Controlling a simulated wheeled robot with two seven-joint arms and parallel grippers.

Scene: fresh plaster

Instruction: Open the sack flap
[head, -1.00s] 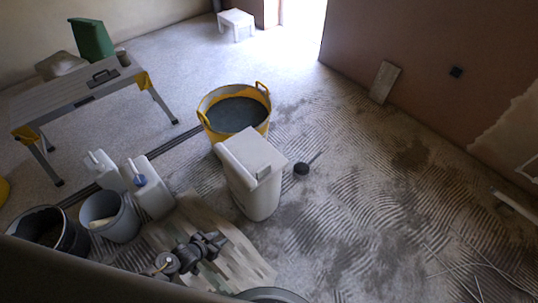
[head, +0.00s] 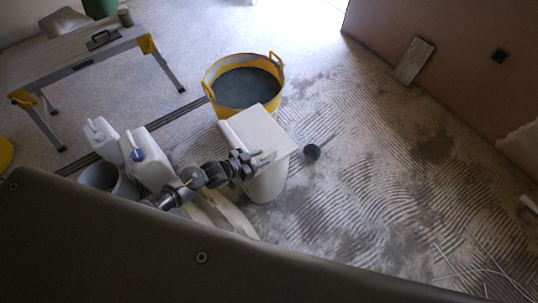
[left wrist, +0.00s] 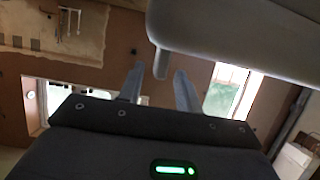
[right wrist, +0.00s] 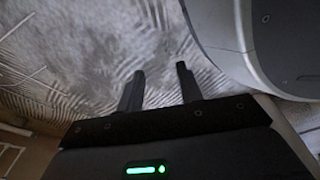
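A white upright container with a broad flat top (head: 258,128), which I take to be the sack with its flap closed, stands on the floor in the head view. My left gripper (head: 268,158) is at its near side, just below the top's edge. In the left wrist view a large pale shape with a small downward tab (left wrist: 160,62) fills the upper right. My left gripper (left wrist: 158,88) is open there, its fingers on either side of the tab; contact cannot be told. My right gripper (right wrist: 160,85) is open and empty, seen only in the right wrist view.
A yellow tub (head: 211,92) of dark material stands behind the container. White jugs (head: 150,165) and a grey bucket (head: 100,178) stand to its left. A work table (head: 75,60) is far left. The ridged floor at right is mostly clear.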

